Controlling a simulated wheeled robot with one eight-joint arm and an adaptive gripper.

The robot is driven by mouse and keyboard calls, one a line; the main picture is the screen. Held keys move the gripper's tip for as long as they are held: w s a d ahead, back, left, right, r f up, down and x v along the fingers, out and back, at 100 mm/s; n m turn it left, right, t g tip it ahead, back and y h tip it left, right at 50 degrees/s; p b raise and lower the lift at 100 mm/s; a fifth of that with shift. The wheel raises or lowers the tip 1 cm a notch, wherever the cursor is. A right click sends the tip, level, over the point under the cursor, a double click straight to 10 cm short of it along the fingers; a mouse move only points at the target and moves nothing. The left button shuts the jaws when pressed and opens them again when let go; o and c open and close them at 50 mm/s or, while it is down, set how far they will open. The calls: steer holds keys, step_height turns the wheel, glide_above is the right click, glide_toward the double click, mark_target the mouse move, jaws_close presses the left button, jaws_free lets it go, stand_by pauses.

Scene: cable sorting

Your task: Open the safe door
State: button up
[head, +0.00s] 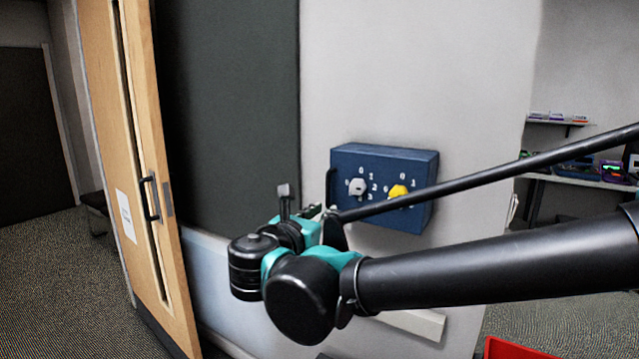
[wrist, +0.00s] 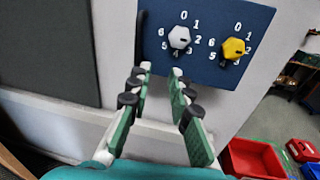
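The safe is a blue box (head: 384,158) on the pale wall, its door shut. Its front has a white dial (head: 357,187) and a yellow dial (head: 397,192), each ringed by white numbers. A dark upright handle (head: 330,188) is at the front's left edge. In the wrist view, the safe (wrist: 208,62) is at the top, with the white dial (wrist: 180,37), yellow dial (wrist: 234,48) and handle (wrist: 139,38). My gripper (wrist: 158,76) is open and empty, its fingers pointing toward the safe's lower left, below the handle and white dial. In the head view my arm hides part of the wall below the safe.
A dark panel (head: 230,100) covers the wall left of the safe. A wooden door (head: 122,130) with a black handle stands further left. Shelves (head: 560,122) are at the right. A red bin (wrist: 252,158) is on the floor at the lower right.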

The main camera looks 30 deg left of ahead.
mark_target(327, 184)
steer(key=s+a+r+n, duration=0.1)
steer(key=s+a+r, duration=0.1)
steer(key=s+a, duration=0.1)
steer(key=shift+y, duration=0.3)
steer(key=w+a, duration=0.1)
steer(key=w, duration=0.4)
steer(key=w+a, duration=0.1)
steer(key=w, duration=0.5)
steer(key=w+a, duration=0.1)
steer(key=w, duration=0.5)
steer(key=shift+a+f, duration=0.15)
steer(key=shift+a, duration=0.1)
steer(key=shift+s, duration=0.1)
jaws_close()
